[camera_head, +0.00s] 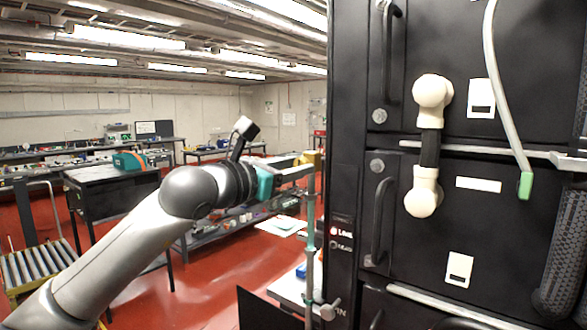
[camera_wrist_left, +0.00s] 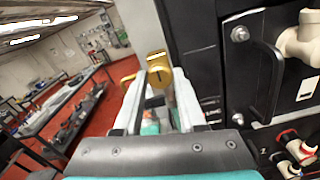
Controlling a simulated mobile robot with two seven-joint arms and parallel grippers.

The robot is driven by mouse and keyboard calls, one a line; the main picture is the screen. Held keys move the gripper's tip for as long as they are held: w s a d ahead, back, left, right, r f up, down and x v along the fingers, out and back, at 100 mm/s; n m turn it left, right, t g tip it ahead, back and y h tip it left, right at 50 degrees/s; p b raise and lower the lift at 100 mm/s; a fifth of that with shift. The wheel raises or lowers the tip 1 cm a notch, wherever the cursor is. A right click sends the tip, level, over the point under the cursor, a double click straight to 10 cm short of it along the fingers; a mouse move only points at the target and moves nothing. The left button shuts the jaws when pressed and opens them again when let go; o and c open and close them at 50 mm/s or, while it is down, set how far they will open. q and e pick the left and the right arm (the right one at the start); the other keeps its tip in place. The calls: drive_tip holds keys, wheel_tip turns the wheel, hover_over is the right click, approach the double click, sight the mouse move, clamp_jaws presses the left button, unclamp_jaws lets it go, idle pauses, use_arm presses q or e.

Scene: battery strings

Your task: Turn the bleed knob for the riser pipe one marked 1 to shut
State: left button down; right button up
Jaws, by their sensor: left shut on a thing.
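A yellow bleed knob (camera_head: 312,158) sits at the top of a thin upright riser pipe (camera_head: 310,235) beside the black cabinet. My left gripper (camera_head: 300,172) reaches it from the left and is shut on it. In the left wrist view the yellow knob (camera_wrist_left: 157,68) shows between the tips of the left gripper (camera_wrist_left: 157,82), with a short dark mark on its face. The fingers hide part of the knob and pipe. I cannot read a number there. My right gripper is not in view.
The black cabinet (camera_head: 344,120) stands close right of the knob, with handles, white elbow fittings (camera_head: 433,92) and a hanging grey hose (camera_head: 497,75). Low at right, red-ringed white fittings (camera_wrist_left: 292,143) show. Workbenches (camera_head: 110,178) stand behind my arm; the red floor between is open.

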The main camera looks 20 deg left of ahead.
use_arm(q)
drive_tip(key=shift+f+m+b, duration=0.2)
drive_tip(key=shift+m+b, duration=2.95)
drive_tip(key=shift+m, duration=14.65)
drive_tip(key=c, duration=0.5)
unclamp_jaws()
